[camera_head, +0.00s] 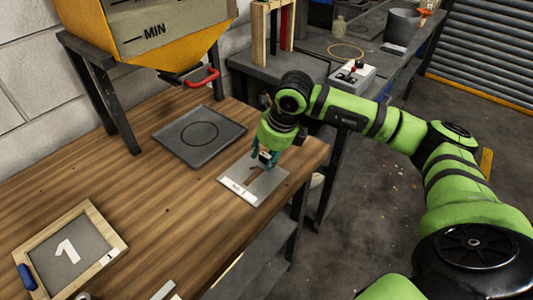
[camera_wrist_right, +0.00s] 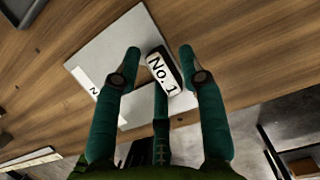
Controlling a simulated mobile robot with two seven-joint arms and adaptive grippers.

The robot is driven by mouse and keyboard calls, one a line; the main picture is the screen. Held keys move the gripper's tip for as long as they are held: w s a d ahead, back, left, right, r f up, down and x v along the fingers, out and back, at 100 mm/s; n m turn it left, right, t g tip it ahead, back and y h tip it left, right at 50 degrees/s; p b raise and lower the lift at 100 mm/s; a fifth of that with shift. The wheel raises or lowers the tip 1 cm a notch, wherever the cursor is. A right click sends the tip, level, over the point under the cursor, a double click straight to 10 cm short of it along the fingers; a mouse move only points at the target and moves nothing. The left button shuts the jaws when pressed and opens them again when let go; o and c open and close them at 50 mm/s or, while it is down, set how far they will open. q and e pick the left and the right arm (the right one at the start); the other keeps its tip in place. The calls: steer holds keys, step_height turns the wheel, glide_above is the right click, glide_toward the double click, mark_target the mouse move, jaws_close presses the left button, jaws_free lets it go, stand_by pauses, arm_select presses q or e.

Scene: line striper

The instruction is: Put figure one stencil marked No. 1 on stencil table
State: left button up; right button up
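The stencil is a thin light-grey plate (camera_head: 262,190) lying flat near the right edge of the wooden table (camera_head: 120,185). A dark block labelled "No. 1" (camera_wrist_right: 161,72) stands over the plate (camera_wrist_right: 108,48) in the wrist view. My right gripper (camera_head: 264,158) is low over the plate, pointing down. In the wrist view its teal fingers (camera_wrist_right: 160,62) are apart on either side of the block, and firm contact cannot be seen. My left gripper is not in view.
A dark square tray with a ring (camera_head: 185,150) lies behind the plate. A wooden frame with a white 1 (camera_head: 66,250) lies at front left. A yellow hopper (camera_head: 175,55) on dark legs stands behind. A grey bench with a control box (camera_head: 350,77) is at the back right.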

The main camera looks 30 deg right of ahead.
stand_by(0.3)
steer(key=shift+r, duration=0.25)
steer(key=b+v, duration=0.2)
steer(key=v, duration=0.8)
steer(key=shift+r, duration=0.4)
steer(key=shift+s+r, duration=0.25)
steer(key=shift+r, duration=0.05)
steer(key=c, duration=0.3)
steer(key=shift+t, duration=0.5)
steer(key=f+p, duration=0.3)
steer(key=p, duration=0.1)
steer(key=w+f+p, duration=0.1)
steer(key=f+p, duration=0.3)
steer(key=p, duration=0.1)
steer(key=f+p, duration=0.4)
steer(key=shift+w+a, duration=0.25)
steer(key=shift+a, duration=0.15)
steer(key=shift+c, duration=0.2)
steer(key=shift+w+f, duration=0.1)
steer(key=shift+f, duration=0.05)
